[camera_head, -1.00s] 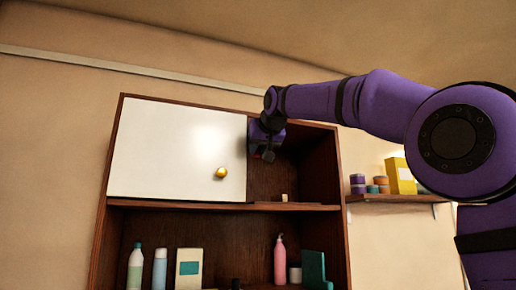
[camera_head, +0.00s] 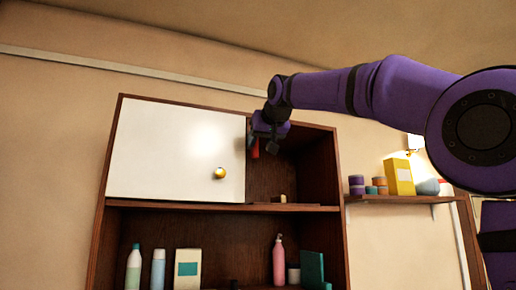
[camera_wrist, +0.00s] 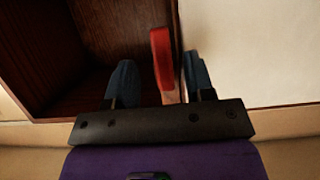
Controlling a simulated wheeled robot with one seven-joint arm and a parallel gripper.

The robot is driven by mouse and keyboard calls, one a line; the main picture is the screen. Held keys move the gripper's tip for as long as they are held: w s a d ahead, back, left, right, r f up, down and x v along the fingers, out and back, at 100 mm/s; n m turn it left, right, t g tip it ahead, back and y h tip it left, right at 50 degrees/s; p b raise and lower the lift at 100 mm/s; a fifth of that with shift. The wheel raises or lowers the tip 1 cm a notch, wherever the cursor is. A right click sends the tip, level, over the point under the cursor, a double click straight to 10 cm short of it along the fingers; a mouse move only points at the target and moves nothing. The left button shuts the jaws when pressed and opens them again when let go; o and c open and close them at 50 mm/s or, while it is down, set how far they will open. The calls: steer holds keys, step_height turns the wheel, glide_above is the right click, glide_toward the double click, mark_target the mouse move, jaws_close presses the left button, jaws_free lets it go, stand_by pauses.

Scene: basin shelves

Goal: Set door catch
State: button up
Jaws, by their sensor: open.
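The white cabinet door (camera_head: 170,150) with its gold knob (camera_head: 220,173) covers the left upper compartment. A red piece (camera_head: 255,149), which looks like the catch, shows by the door's right edge at the top, below my gripper (camera_head: 268,140). In the wrist view the red catch (camera_wrist: 161,58) stands between the two blue-grey fingers of my gripper (camera_wrist: 160,80). The fingers are apart, with a gap on each side of the catch. The right finger overlaps the door's edge in this view. I cannot tell whether it touches.
The open compartment (camera_head: 268,180) right of the door holds a small tan block (camera_head: 284,198). Bottles and boxes, including a pink bottle (camera_head: 279,262), stand on the shelf below. A side shelf (camera_head: 400,199) at right holds jars and a yellow box (camera_head: 399,177).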

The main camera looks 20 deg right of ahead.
steer(key=v, duration=0.7)
steer(key=shift+s, duration=0.1)
steer(key=s+d+f+g, duration=0.1)
steer(key=s+f+g, duration=0.1)
steer(key=s+f, duration=0.7)
steer(key=s+d+f+g, duration=0.1)
steer(key=s+f+g, duration=0.2)
steer(key=s+f, duration=0.6)
steer(key=s+d+f+g, duration=0.1)
steer(key=s+f, duration=0.8)
steer(key=f, duration=2.1)
steer(key=shift+s+d+f+g, duration=0.2)
steer(key=shift+d+f+g, duration=0.1)
steer(key=shift+g, duration=0.9)
